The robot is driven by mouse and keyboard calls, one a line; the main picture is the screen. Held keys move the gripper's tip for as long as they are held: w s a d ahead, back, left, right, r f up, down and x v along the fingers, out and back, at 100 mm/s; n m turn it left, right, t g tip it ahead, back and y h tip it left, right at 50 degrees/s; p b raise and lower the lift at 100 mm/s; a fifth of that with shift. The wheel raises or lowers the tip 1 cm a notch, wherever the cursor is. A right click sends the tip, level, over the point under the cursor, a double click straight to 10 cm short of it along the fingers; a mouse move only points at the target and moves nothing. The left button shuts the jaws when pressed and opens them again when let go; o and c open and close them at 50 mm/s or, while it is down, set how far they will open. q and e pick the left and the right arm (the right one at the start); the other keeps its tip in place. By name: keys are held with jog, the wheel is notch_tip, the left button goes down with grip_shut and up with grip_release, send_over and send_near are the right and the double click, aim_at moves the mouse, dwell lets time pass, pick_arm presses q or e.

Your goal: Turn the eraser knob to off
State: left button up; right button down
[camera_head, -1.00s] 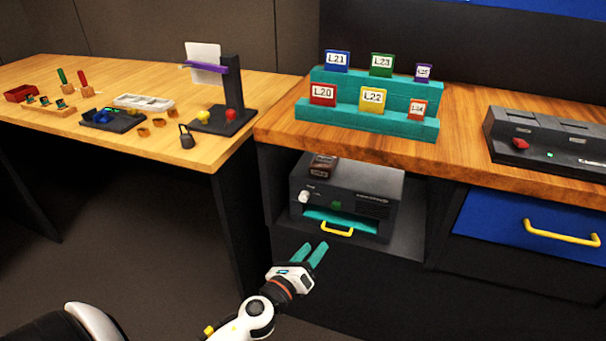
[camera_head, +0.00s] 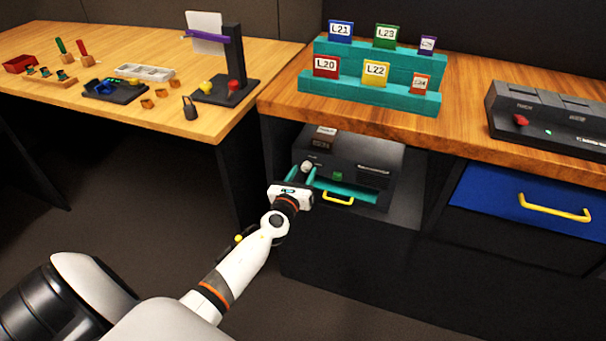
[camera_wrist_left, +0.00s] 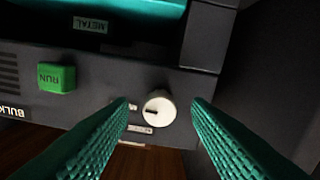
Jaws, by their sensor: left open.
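The eraser is a dark grey box (camera_head: 375,166) in the open shelf under the wooden counter. Its white round knob (camera_head: 307,168) is on the front face at upper left. In the left wrist view the knob (camera_wrist_left: 159,108) sits between my two teal fingertips, with a dark pointer mark; its small labels are partly hidden and I cannot read them. My left gripper (camera_head: 301,176) is open in front of the knob, with a finger on each side and gaps visible. A green RUN button (camera_wrist_left: 56,78) is beside the knob. My right gripper is not in view.
A yellow handle (camera_head: 338,198) and teal opening (camera_head: 350,188) are on the box's lower front. A small dark brown block (camera_head: 324,137) sits on top. The shelf's side wall (camera_head: 277,160) is close to my left gripper. A blue drawer (camera_head: 500,196) is at right.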

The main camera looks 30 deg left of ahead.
pick_arm(q)
jog(key=shift+w+a, duration=0.1)
jog(key=shift+w, duration=0.2)
grip_shut()
